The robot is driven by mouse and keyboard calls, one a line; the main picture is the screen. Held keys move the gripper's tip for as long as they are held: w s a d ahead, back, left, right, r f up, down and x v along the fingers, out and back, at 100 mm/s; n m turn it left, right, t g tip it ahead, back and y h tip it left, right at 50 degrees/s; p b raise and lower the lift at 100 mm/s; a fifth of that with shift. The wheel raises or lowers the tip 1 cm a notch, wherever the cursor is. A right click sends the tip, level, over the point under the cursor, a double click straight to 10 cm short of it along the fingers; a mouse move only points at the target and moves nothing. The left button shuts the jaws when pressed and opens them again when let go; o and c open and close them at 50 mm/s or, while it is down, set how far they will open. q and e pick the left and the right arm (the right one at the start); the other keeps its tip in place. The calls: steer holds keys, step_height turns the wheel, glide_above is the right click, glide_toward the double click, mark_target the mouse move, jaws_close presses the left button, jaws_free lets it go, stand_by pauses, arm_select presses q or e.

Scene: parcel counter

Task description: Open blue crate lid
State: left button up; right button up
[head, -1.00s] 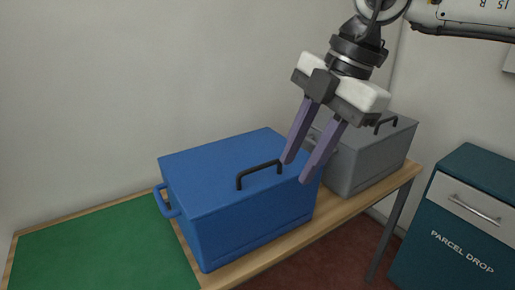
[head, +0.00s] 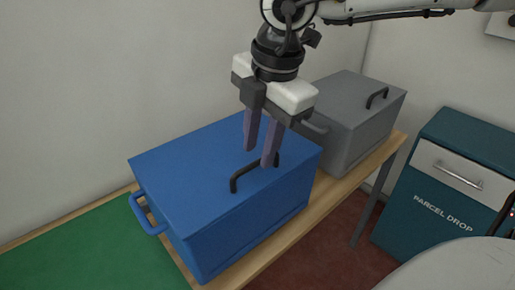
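The blue crate (head: 240,225) stands on the wooden counter with its lid (head: 185,170) closed. A black bar handle (head: 236,181) is fixed on the lid toward the front edge. My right gripper (head: 258,158) points down over the lid at the right end of the handle. Its two purple fingers are apart, and one overlaps the handle's right end in the view. I cannot tell whether the fingers touch the handle or straddle it. My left gripper is not in view.
A grey crate (head: 350,135) with a black lid handle stands right of the blue crate. A green mat (head: 90,250) lies to the left, bare. The wooden counter (head: 258,262) has a narrow front edge. A teal parcel drop cabinet (head: 425,235) stands at the right.

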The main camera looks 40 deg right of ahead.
steer(key=shift+w+f, duration=0.2)
steer(key=shift+f, duration=0.8)
jaws_close()
steer(key=shift+r, duration=0.1)
